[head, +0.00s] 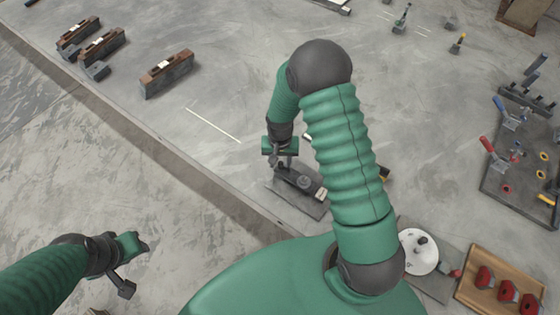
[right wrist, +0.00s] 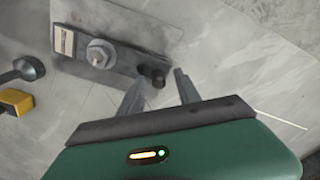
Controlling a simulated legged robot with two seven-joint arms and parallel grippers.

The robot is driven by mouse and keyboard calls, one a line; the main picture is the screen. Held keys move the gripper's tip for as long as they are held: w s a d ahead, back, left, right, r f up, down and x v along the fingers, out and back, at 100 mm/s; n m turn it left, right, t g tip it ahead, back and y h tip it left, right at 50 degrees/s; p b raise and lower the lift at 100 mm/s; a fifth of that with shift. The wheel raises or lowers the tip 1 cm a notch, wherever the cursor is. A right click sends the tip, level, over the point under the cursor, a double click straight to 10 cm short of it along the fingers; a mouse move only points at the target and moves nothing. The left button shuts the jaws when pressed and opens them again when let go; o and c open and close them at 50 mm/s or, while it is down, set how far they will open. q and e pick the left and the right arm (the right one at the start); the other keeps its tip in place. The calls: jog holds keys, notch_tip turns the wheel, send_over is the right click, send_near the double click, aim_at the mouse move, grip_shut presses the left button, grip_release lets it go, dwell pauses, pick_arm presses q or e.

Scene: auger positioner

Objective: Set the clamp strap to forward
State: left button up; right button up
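The clamp strap (head: 303,181) is a dark bar on a flat grey base plate (head: 313,207), partly hidden by my right arm in the head view. In the right wrist view the strap (right wrist: 122,60) has a pale nut (right wrist: 100,53) on it, a light label (right wrist: 64,41) at its left end and a dark upright knob (right wrist: 153,75) at its right end. My right gripper (head: 284,163) is over the strap's knob end. In the right wrist view its fingers (right wrist: 158,84) are apart, with the knob just beyond the gap; contact is not clear. My left gripper (head: 136,264) is far from the strap, at lower left.
A white dial plate (head: 418,252) and a wooden tray (head: 480,262) with red blocks stand at lower right. A dark board with toggle clamps (head: 520,150) is at the right. Brown-and-grey blocks (head: 167,73) are at upper left. The bench left of the strap is clear.

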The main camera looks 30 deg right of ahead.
jog(key=shift+d+f, duration=0.2)
jog(key=shift+f, duration=0.3)
jog(key=shift+a+r, duration=0.1)
jog(key=shift+a, duration=0.05)
grip_shut()
dwell(0.9)
